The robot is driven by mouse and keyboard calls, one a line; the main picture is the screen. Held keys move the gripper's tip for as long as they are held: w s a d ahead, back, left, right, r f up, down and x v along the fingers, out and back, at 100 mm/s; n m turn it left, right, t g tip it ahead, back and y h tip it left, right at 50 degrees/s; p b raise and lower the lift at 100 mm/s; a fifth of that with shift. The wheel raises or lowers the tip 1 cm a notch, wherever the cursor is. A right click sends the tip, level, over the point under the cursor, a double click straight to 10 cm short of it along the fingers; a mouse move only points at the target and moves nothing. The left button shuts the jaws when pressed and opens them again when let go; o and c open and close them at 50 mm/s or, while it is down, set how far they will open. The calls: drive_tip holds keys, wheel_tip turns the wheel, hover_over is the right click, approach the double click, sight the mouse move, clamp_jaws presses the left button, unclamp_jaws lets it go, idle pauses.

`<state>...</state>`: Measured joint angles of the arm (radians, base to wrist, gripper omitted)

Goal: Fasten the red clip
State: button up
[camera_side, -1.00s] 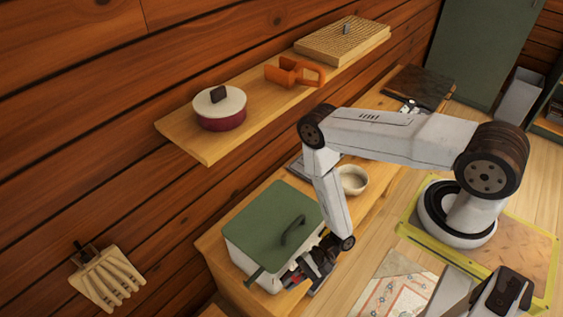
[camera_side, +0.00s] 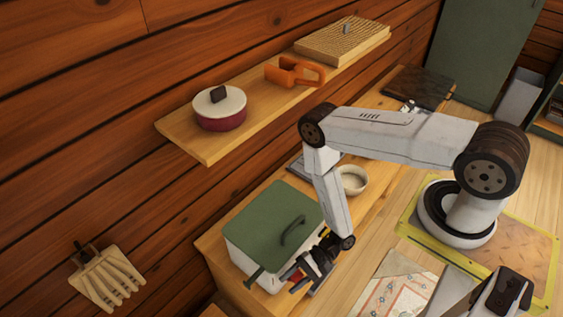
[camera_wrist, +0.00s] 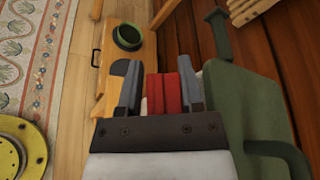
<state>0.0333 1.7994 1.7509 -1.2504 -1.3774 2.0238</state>
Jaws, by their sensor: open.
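A red clip (camera_wrist: 165,93) shows in the wrist view between the two fingers of my gripper (camera_wrist: 160,78), with a gap to see at the left finger. In the side view a bit of red (camera_side: 289,271) shows at the near side of a pale box (camera_side: 243,262) with a green lid (camera_side: 270,218); my gripper (camera_side: 304,272) is beside that side, jaws open. The fingers hide most of the clip there, and I cannot tell whether they touch it. The green lid fills the right of the wrist view (camera_wrist: 245,105).
A dark lever (camera_side: 254,277) sticks out at the box's left corner. A white bowl (camera_side: 352,180) stands behind my arm.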

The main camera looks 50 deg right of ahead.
drive_tip(key=shift+d, duration=0.15)
drive_tip(key=v, duration=0.7)
idle(0.5)
drive_tip(key=shift+s+d+r, duration=0.15)
